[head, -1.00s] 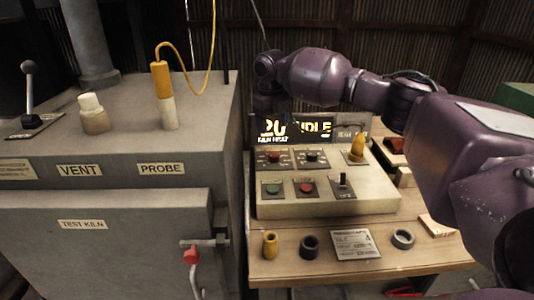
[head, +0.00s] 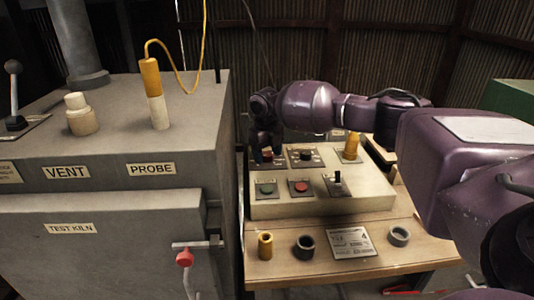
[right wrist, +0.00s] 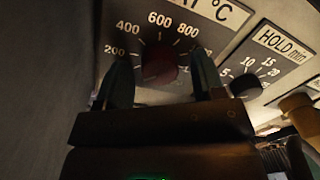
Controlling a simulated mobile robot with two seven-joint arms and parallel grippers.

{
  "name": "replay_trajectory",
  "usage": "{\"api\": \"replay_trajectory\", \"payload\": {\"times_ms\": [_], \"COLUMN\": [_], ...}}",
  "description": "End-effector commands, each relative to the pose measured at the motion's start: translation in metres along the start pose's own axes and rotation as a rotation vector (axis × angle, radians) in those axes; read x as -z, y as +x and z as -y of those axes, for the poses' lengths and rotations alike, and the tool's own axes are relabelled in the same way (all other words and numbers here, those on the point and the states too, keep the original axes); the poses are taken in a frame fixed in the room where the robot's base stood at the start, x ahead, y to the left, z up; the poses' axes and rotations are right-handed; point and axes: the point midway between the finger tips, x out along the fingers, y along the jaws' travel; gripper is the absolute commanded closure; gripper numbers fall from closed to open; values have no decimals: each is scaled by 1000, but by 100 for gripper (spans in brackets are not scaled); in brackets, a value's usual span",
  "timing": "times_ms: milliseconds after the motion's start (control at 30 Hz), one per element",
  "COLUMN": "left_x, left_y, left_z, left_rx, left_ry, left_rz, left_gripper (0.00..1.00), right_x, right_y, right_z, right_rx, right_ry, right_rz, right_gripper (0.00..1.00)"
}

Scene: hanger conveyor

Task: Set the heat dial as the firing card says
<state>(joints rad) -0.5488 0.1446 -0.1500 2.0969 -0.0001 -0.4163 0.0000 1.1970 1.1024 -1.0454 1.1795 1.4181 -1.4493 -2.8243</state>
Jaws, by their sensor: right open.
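The heat dial (right wrist: 158,66) is a dark red knob under a "°C" label, with a printed scale of 200, 400, 600, 800 around it. In the head view the heat dial (head: 267,157) is partly hidden by my right gripper (head: 264,146). In the right wrist view my right gripper (right wrist: 160,82) is open, with one finger on each side of the dial; contact cannot be told. The dial's exact setting is unclear. The firing card (head: 351,243) lies on the wooden bench front; its small print is unreadable. My left gripper is not in view.
The black hold dial (right wrist: 245,86) sits right of the heat dial. Green (head: 265,189) and red (head: 300,187) buttons and a toggle switch (head: 338,180) are on the panel's nearer part. The grey test kiln (head: 110,190) stands close on the left.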

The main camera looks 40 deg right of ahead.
Motion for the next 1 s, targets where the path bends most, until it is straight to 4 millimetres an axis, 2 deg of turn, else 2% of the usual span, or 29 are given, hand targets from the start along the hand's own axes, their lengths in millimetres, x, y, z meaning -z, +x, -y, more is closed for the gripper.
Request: {"api": "replay_trajectory", "payload": {"times_ms": [133,167,467,767,1000], "left_x": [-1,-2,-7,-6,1], "left_y": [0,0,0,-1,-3], "left_z": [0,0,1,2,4], "left_rx": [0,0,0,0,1], "left_ry": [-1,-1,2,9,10], "left_rz": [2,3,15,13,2], "left_gripper": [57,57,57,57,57], "right_x": [0,0,0,0,0], "right_y": [0,0,0,0,-2], "right_z": [0,0,0,0,-1], "right_rx": [0,0,0,0,-1], "right_ry": [0,0,0,36,168], "right_rz": [0,0,0,-2,-8], "right_gripper": [37,40,86,87,87]}}
